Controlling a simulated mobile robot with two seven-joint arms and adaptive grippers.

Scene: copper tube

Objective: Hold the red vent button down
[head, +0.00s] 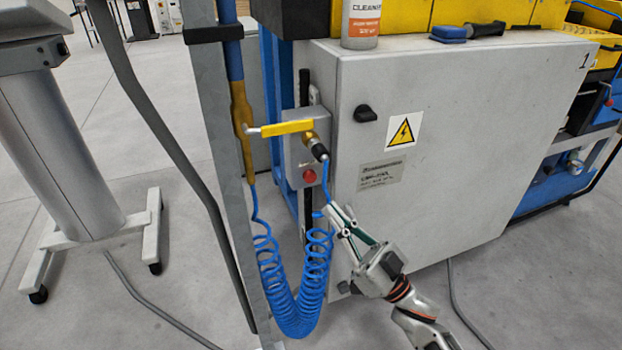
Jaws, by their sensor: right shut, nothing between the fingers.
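The red vent button (309,176) is a small round knob low on the front of a grey valve box (292,150). A yellow lever handle (282,128) lies roughly level across the upper part of this box. My right gripper (337,212) is shut and empty. Its fingertips are below and to the right of the button, apart from it in the picture, close to the blue coiled hose. How far the tips are from the box in depth is hard to tell. My left gripper is not in view.
A blue coiled hose (318,262) hangs below the valve box, beside my right fingertips. A grey cabinet (470,150) with a black knob and warning label fills the right. A grey post (228,170) stands left of the box. A spray bottle (360,22) stands on the cabinet.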

